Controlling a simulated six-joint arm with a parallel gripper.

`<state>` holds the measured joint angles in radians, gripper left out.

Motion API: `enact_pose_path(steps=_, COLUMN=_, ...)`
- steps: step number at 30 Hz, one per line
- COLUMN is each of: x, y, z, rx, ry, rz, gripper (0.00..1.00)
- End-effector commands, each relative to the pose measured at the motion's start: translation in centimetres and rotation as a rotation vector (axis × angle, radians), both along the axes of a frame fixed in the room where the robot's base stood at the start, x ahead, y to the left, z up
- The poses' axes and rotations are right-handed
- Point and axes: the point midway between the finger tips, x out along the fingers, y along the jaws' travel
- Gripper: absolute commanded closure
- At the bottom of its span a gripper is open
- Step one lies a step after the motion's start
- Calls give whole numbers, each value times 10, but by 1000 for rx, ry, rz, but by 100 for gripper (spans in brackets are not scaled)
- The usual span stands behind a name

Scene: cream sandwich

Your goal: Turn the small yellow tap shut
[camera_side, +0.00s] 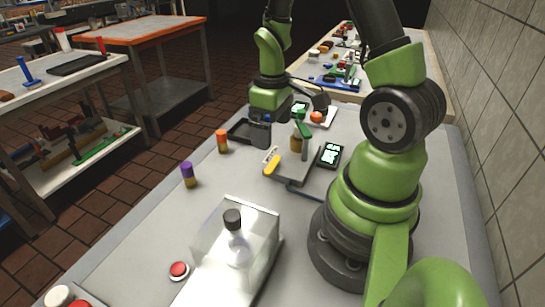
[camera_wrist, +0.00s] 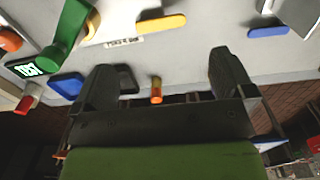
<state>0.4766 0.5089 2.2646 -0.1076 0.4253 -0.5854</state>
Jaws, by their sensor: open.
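The small yellow tap (camera_side: 272,165) has a yellow handle. It lies slanted on a flat grey block in the middle of the table in the side view. In the wrist view a yellow handle (camera_wrist: 161,23) shows near the top, beside a small white printed label (camera_wrist: 124,42). My gripper (camera_wrist: 163,78) is open, with its two dark fingers wide apart and nothing held. The yellow handle lies beyond the fingertips, apart from them. In the side view my gripper is behind the tap, above the table; its fingertips are hard to make out there.
A larger green handle (camera_side: 303,129) stands close behind the tap. A small display (camera_side: 331,154) lies right of it. An orange cylinder (camera_side: 222,141), a purple-and-yellow cylinder (camera_side: 188,174), a red button (camera_side: 179,270) and a clear box (camera_side: 225,258) stand around.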

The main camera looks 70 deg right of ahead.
Motion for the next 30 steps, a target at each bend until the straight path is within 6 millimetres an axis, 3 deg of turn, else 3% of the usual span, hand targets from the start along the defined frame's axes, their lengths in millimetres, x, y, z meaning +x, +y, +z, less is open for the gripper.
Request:
enact_pose_path(steps=9, x=-1, y=1, z=-54, rx=4, ry=6, rz=-1, gripper=0)
enact_pose_path(steps=15, x=-1, y=1, z=-76, rx=3, ry=3, rz=0, gripper=0)
enact_pose_path(steps=28, x=0, y=1, z=-84, rx=1, ry=0, rz=-1, gripper=0)
enact_pose_path(steps=30, x=0, y=1, z=-83, rx=1, ry=0, rz=-1, gripper=16)
